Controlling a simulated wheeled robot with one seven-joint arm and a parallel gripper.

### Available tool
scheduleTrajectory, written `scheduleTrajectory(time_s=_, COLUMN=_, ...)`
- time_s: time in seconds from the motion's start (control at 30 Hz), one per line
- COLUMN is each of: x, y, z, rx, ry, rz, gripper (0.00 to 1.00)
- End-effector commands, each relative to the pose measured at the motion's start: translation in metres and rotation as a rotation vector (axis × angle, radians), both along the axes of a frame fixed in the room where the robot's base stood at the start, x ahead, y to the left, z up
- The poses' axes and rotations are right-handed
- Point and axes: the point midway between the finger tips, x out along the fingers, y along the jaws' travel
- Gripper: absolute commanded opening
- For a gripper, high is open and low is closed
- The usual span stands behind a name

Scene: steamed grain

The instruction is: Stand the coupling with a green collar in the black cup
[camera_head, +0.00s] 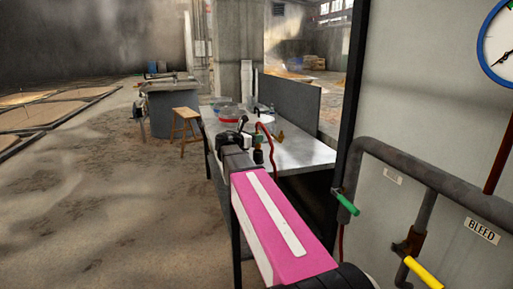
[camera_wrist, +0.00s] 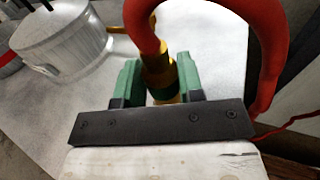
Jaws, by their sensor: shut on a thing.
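In the wrist view my gripper (camera_wrist: 158,82) has its two green fingers closed on a brass coupling (camera_wrist: 157,64). A thick red hose (camera_wrist: 144,22) rises from the coupling and loops over to the right. A dark green band shows low on the coupling, partly hidden between the fingers. In the head view my gripper (camera_head: 258,141) is small, over the near part of the grey table (camera_head: 300,154), with the red hose (camera_head: 270,146) arching beside it. I cannot make out the black cup for certain in either view.
In the head view a red-based container (camera_head: 229,114) stands farther back on the table. A grey panel (camera_head: 290,101) lines the table's back. Pipes (camera_head: 400,165) with coloured handles are at the right.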

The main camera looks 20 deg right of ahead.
Motion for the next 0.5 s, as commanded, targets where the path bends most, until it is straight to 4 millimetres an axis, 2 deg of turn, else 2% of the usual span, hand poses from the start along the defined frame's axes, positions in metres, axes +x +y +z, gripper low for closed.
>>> scheduleTrajectory(time_s=0.17, x=0.001, y=-0.004, z=-0.007, rx=-0.001, ry=0.001, rz=0.0, gripper=0.01)
scheduleTrajectory(time_s=0.4, x=0.001, y=-0.003, z=-0.036, rx=-0.001, ry=0.002, rz=0.0, gripper=0.01)
scheduleTrajectory(time_s=0.5, x=0.001, y=-0.003, z=-0.042, rx=-0.001, ry=0.001, rz=0.0, gripper=0.01)
